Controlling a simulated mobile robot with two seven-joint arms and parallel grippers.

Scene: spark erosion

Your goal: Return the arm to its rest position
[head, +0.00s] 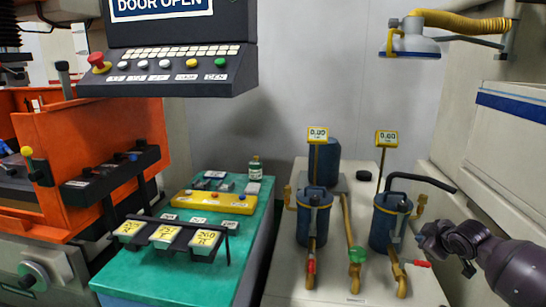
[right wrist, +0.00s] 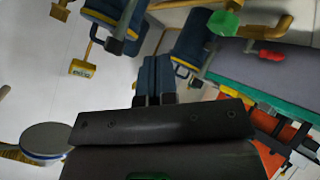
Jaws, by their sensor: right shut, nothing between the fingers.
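My right arm comes in from the right edge of the head view. Its dark gripper (head: 430,236) is just right of the right-hand blue filter canister (head: 385,228), near its red-tipped valve lever (head: 418,263). I cannot tell whether they touch. In the right wrist view the two gripper fingers (right wrist: 153,82) lie side by side, shut, with nothing between them. My left arm and gripper are out of view.
Another blue canister (head: 313,222) stands left with a red-handled valve, near a green knob (head: 357,256). A black hooked pipe (head: 425,180) juts above my gripper. A pale cabinet (head: 507,140) stands at right. A green-topped bench (head: 155,262) holds a yellow rack (head: 212,202).

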